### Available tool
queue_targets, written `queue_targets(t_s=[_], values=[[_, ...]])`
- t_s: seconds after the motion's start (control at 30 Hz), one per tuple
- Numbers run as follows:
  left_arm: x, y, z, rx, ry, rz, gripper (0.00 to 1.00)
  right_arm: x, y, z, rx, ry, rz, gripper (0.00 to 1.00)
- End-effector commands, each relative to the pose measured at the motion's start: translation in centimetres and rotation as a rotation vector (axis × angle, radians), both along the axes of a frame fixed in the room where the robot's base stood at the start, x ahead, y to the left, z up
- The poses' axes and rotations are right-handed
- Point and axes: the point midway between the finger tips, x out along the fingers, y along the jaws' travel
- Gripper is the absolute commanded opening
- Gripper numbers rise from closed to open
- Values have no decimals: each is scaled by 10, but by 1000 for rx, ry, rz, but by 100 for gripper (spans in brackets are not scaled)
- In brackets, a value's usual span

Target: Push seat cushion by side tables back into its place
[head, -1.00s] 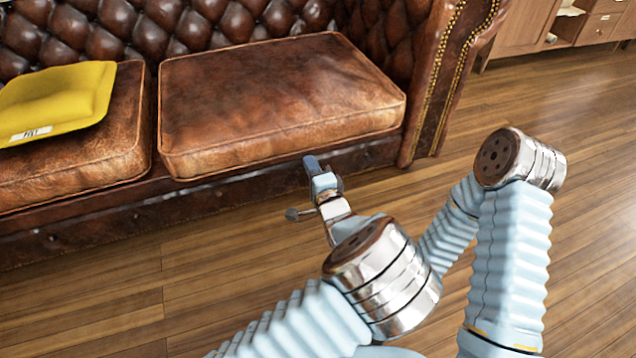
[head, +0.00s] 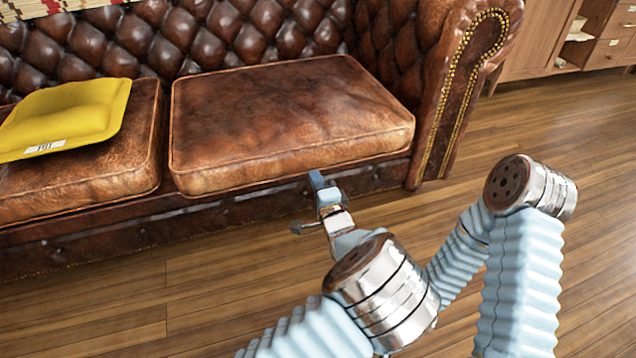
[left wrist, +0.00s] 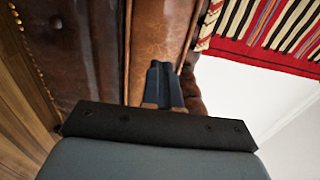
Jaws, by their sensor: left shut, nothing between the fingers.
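The brown leather seat cushion (head: 285,120) lies on the tufted sofa at its right end, beside the armrest. Its front edge juts slightly past the front of the neighbouring cushion (head: 95,180). My left gripper (head: 316,180) is shut and empty, just in front of the cushion's lower front edge. I cannot tell whether it touches. In the left wrist view, the closed fingers (left wrist: 164,85) point at the brown leather cushion front (left wrist: 158,35). My right gripper is not in view. No side tables can be made out.
A yellow pillow (head: 65,115) lies on the neighbouring cushion. The rolled armrest (head: 465,90) bounds the sofa on the right. A striped blanket (left wrist: 270,35) shows in the left wrist view. A wooden cabinet (head: 545,40) stands at the back right. Wood floor (head: 110,300) in front is clear.

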Motion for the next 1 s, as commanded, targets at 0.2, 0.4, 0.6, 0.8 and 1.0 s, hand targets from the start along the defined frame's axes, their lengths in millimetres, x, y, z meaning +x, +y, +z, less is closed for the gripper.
queue_targets(t_s=[0.2,0.4,0.6,0.8,1.0], values=[[15,5,0,0,-1,0,0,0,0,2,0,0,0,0],[22,7,0,1,-1,0,0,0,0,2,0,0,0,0],[22,7,0,0,-1,0,0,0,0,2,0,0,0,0],[25,8,0,-1,-1,0,0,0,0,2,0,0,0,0],[31,10,0,-1,0,0,0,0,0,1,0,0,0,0]])
